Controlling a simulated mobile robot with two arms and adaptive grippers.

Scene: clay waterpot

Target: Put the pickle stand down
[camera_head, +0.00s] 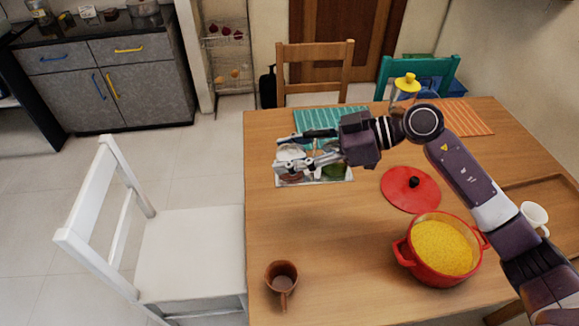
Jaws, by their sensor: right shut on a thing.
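The pickle stand (335,176) is at the left-middle of the wooden table (320,230), with a pale tray-like base and jars of reddish and green contents. My right gripper (290,151) reaches in from the right and is shut on the stand from above. Its fingers and wrist hide the stand's upper part and handle. The stand looks upright, at or very close to the tabletop; I cannot tell whether its base touches. My left gripper is not in view.
A teal striped mat (325,116) lies behind the stand. A red lid (411,189), a red pot of yellow food (440,245) and a brown clay cup (282,274) stand nearby. A yellow-lidded jar (405,88) is farther back. The table's front middle is clear.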

